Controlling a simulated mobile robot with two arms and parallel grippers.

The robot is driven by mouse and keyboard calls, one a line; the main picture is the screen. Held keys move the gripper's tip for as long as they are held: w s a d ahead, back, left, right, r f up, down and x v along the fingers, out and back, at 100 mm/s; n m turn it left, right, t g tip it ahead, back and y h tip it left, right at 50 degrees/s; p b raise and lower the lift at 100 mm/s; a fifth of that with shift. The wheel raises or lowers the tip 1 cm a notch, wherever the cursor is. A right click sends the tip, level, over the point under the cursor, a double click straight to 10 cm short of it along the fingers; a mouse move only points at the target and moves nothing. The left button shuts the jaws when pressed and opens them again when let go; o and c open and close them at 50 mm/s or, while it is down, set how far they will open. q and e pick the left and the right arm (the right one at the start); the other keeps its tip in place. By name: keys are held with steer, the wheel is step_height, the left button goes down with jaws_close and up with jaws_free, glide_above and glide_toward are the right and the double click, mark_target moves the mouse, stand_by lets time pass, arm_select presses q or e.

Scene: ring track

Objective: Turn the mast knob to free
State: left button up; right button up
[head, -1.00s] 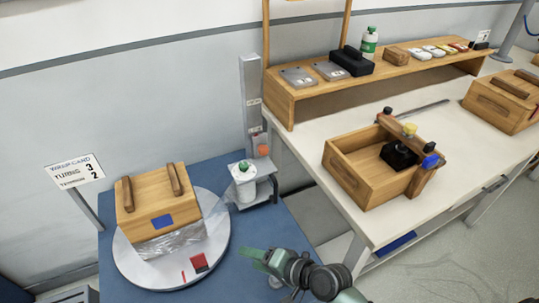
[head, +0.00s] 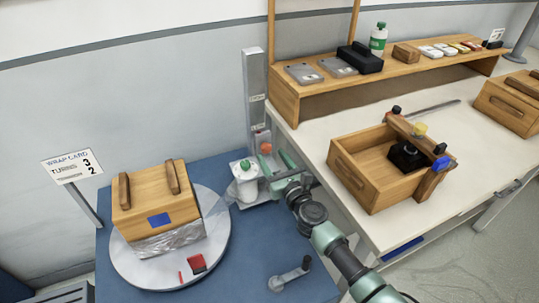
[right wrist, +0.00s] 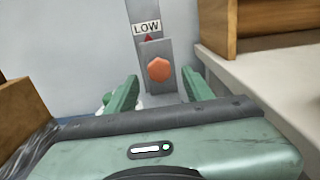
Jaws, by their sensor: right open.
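The mast (head: 253,85) is a grey upright post at the back of the blue platform. Its knob (head: 266,149) is orange and sits low on the mast's carriage. In the right wrist view the knob (right wrist: 159,69) is six-sided, with a red pointer and a "LOW" label (right wrist: 146,28) above it. My right gripper (head: 276,162) is open in front of the knob. I cannot see contact with the knob. My left gripper is not in view.
A white film roll (head: 244,188) stands just left of the mast. A film-wrapped wooden crate (head: 125,222) sits on the round turntable (head: 130,270). A crank (head: 290,275) lies at the platform's front. The workbench (head: 310,128) edge is close on the right.

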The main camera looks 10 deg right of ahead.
mark_target(265, 147)
steer(key=shift+w+a, duration=0.15)
steer(key=shift+w, duration=0.5)
steer(key=shift+w+a, duration=0.15)
steer(key=shift+w, duration=0.5)
jaws_close()
